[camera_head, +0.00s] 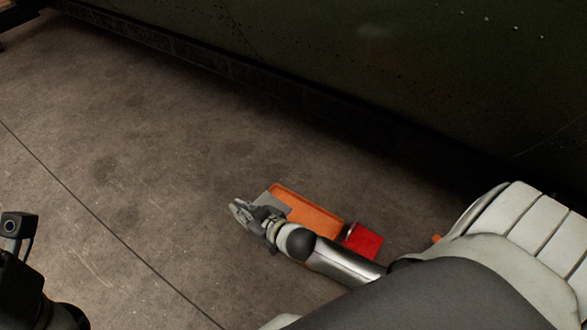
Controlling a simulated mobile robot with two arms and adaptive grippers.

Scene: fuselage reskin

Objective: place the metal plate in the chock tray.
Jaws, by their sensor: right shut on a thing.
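The orange chock tray (312,217) lies on the floor near the middle of the view. My right gripper (241,212) is at the tray's left end, its arm crossing the tray's front side. It is shut on the grey metal plate (273,199), a flat piece that shows over the left end of the tray. I cannot tell whether the plate touches the tray floor. My left arm shows only as dark parts at the lower left edge, and its fingers cannot be made out.
A red block-like thing (365,242) sits at the tray's right end. A dark green fuselage wall (400,70) runs along the top and right. The concrete floor (130,150) to the left is clear.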

